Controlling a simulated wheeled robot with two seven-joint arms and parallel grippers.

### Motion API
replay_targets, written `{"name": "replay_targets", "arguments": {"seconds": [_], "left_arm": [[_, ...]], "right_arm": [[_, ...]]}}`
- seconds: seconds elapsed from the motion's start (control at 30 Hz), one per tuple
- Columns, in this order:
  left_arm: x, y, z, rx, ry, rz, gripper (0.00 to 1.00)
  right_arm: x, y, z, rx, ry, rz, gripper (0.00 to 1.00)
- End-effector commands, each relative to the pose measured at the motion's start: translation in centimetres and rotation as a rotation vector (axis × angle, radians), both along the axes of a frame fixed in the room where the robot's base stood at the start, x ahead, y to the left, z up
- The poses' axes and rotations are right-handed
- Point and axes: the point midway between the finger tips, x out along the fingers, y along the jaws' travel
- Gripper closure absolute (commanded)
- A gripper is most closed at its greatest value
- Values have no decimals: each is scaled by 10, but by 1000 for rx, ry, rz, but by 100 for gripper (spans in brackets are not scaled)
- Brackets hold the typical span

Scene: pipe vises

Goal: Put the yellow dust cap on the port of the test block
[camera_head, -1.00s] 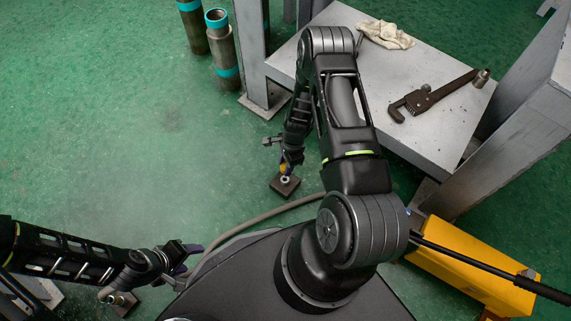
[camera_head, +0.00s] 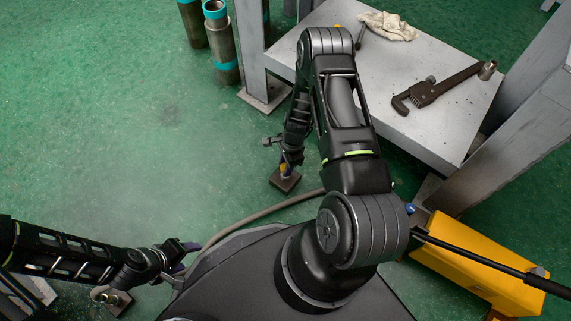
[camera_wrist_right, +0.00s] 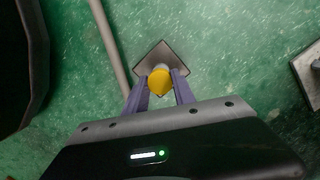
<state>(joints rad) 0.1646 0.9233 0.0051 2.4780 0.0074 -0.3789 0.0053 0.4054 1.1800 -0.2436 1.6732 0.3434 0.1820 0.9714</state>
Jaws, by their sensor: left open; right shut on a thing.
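The yellow dust cap (camera_head: 283,168) is held between the fingers of my right gripper (camera_head: 286,166), which points down over a small dark square block (camera_head: 287,184) on the floor, seemingly the test block. In the right wrist view the cap (camera_wrist_right: 159,80) sits between the purple fingers, over the block's plate (camera_wrist_right: 180,56). A pale rim shows just beyond the cap. The cap hides most of the port, so I cannot tell whether they touch. My left gripper (camera_head: 188,256) is open and empty at the lower left, away from the block.
A grey hose (camera_head: 262,213) runs along the floor near the block. Another small block (camera_head: 117,302) lies at the lower left. A steel bench (camera_head: 440,135) with a pipe wrench (camera_head: 440,88) and a rag (camera_head: 388,26), and a yellow box (camera_head: 470,270), stand at right. Open floor lies left.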

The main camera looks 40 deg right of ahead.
Motion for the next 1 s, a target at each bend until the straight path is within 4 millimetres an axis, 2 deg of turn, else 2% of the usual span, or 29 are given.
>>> {"name": "replay_targets", "arguments": {"seconds": [0.03, 0.2, 1.0], "left_arm": [[1, 0, -7, 0, -2, 1, 43], [2, -1, -12, 1, -5, 2, 43], [2, -1, -14, 1, -6, 2, 43]], "right_arm": [[0, 0, -7, 0, 0, 0, 100], [0, 0, -13, 0, 0, 0, 100], [0, 0, -13, 0, 0, -1, 100]]}}
